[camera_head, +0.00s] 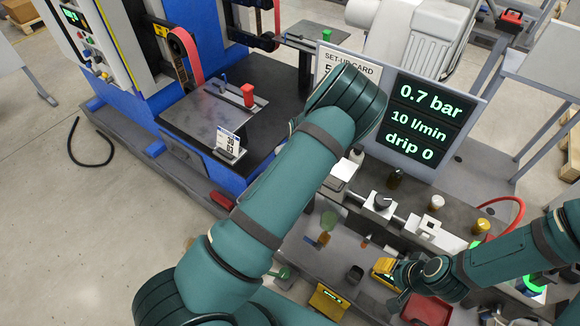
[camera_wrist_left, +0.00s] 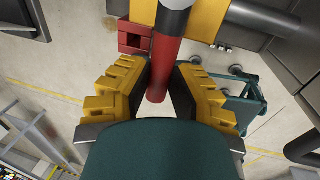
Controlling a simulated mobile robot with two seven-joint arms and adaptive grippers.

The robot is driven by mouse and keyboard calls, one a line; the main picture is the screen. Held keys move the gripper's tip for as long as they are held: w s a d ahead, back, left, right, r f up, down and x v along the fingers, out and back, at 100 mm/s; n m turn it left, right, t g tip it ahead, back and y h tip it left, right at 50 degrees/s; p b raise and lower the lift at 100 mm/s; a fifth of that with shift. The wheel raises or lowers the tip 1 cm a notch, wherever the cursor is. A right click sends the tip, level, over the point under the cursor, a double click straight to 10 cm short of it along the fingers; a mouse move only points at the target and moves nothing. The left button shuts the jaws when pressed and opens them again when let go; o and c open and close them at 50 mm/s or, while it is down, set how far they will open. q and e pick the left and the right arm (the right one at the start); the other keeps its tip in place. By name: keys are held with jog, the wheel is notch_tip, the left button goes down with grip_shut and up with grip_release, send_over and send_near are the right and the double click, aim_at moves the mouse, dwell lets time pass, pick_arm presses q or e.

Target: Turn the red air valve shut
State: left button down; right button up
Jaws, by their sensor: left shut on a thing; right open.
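The red air valve shows in the left wrist view as a red bar-shaped handle (camera_wrist_left: 163,68) with a grey end, running down between the yellow fingers. My left gripper (camera_wrist_left: 163,92) is shut on this handle. In the head view my large left arm covers the middle of the scene, and neither the left gripper nor the valve can be made out there. My right gripper (camera_head: 385,268) is open, with yellow fingers low over the bench at the lower right. The display panel (camera_head: 432,112) reads 0.7 bar, 10 l/min and drip 0.
A fixture with a black knob (camera_head: 381,202) stands on the bench below the display. A red tray (camera_head: 428,309) lies near the right gripper, and a red hose (camera_head: 507,204) curves at the right. A machine with a dark table (camera_head: 262,75) stands at the upper left.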

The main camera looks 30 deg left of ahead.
pick_arm(q)
jog(key=shift+s+d+f, duration=0.1)
jog(key=shift+s+f, duration=0.05)
jog(key=c, duration=0.8)
grip_release()
jog(key=shift+c, duration=0.2)
notch_tip(320, 180, up, 12)
jog(key=d, duration=0.2)
jog(key=shift+d, duration=0.15)
jog(key=shift+s+f, duration=0.1)
jog(key=shift+f, duration=0.05)
